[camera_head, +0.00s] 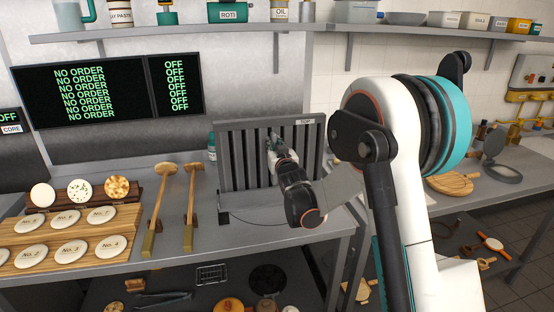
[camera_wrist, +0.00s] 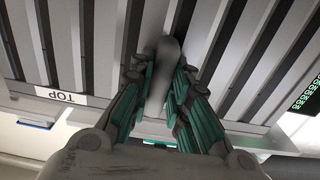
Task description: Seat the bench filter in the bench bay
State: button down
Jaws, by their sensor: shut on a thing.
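The bench filter (camera_head: 237,158) is a grey, upright slatted panel with dark gaps and a "TOP" label at its upper right. It stands at the back of the steel bench, above a grey base (camera_head: 262,212) that looks like the bench bay. My gripper (camera_head: 270,146) is at the filter's front, near the middle. In the wrist view, its teal-padded fingers (camera_wrist: 160,82) are shut on a blurred grey handle (camera_wrist: 163,55) in front of the filter's slats (camera_wrist: 100,35). My wrist hides part of the filter's lower right. I cannot tell whether its lower edge is fully in the base.
A teal bottle (camera_head: 212,147) stands close to the filter's left edge. A loaded shelf (camera_head: 150,30) runs above. A lower shelf holds more utensils.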

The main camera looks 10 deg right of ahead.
aim_at(274, 135)
jog(key=shift+r, duration=0.15)
jog(key=shift+r+p, duration=1.1)
jog(key=shift+r, duration=0.9)
jog(key=shift+r+p, duration=1.05)
jog(key=shift+r, duration=0.85)
